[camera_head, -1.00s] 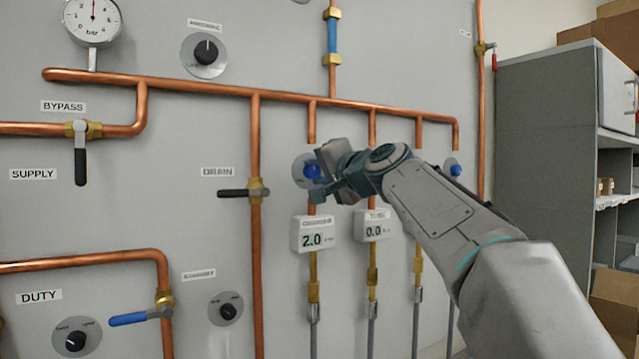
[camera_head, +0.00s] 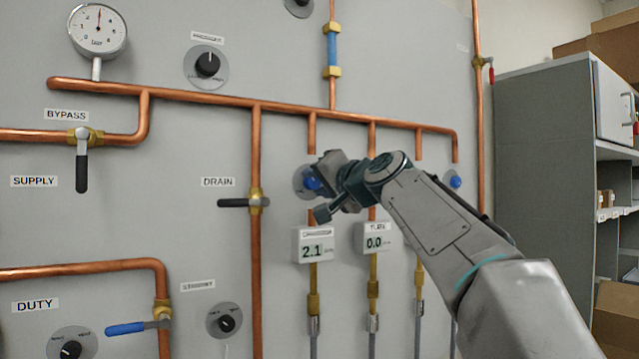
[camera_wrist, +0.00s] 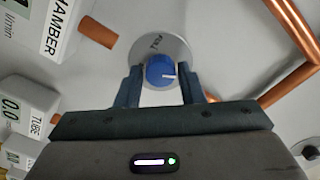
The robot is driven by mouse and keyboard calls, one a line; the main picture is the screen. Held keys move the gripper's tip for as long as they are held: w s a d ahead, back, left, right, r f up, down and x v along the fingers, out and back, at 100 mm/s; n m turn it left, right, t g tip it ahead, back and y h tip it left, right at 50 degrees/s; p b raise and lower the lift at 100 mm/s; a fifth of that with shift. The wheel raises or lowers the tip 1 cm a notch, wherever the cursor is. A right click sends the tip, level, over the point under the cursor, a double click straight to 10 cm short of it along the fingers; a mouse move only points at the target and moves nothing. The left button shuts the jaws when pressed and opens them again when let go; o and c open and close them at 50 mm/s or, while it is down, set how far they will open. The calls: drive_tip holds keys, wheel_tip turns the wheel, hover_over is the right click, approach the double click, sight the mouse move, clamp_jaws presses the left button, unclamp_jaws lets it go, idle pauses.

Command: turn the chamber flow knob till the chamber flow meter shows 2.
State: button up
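The chamber flow knob is a blue knob (camera_head: 311,184) on a round grey plate above the chamber meter, partly hidden by my gripper (camera_head: 325,190) in the head view. In the wrist view the blue knob (camera_wrist: 160,71) lies between the two dark fingers of my gripper (camera_wrist: 160,78), with a narrow gap visible on each side. My gripper looks open around it. The knob's white mark points right in that view. The chamber flow meter (camera_head: 313,244) is a white box reading 2.1. It shows only partly at the wrist view's upper left (camera_wrist: 45,22).
The tube meter (camera_head: 376,238) reads 0.0 just right of the chamber meter. Another blue knob (camera_head: 455,181) sits farther right. Copper pipes (camera_head: 256,150) and the drain valve's dark lever (camera_head: 233,203) stand out from the panel at left. A grey cabinet (camera_head: 544,170) stands at right.

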drive_tip(key=shift+o, duration=1.2)
drive_tip(key=b+v, duration=0.4)
drive_tip(key=v, duration=0.9)
drive_tip(key=shift+s+d, duration=0.25)
drive_tip(key=shift+s, duration=0.05)
drive_tip(key=s+d+f+g+h+p, duration=0.2)
drive_tip(key=f+g+h, duration=0.1)
drive_tip(key=f, duration=0.8)
drive_tip(key=s+d+f+g+h+p, duration=0.1)
drive_tip(key=s+f+g+h+p, duration=0.15)
drive_tip(key=f, duration=0.95)
drive_tip(key=s+d+f+n+g+h+p, duration=0.1)
drive_tip(key=s+d+f+g+h+p, duration=0.1)
drive_tip(key=s+f, duration=0.7)
drive_tip(key=s+d+f+n+g+h+p, duration=0.1)
drive_tip(key=s+d+f+g, duration=0.3)
drive_tip(key=s+f, duration=0.4)
wheel_tip(320, 180, down, 5)
drive_tip(key=shift+s+d+f+n+g+h+p, duration=0.25)
drive_tip(key=shift+s+d+n+g+h+p, duration=0.2)
drive_tip(key=shift+d+h, duration=0.3)
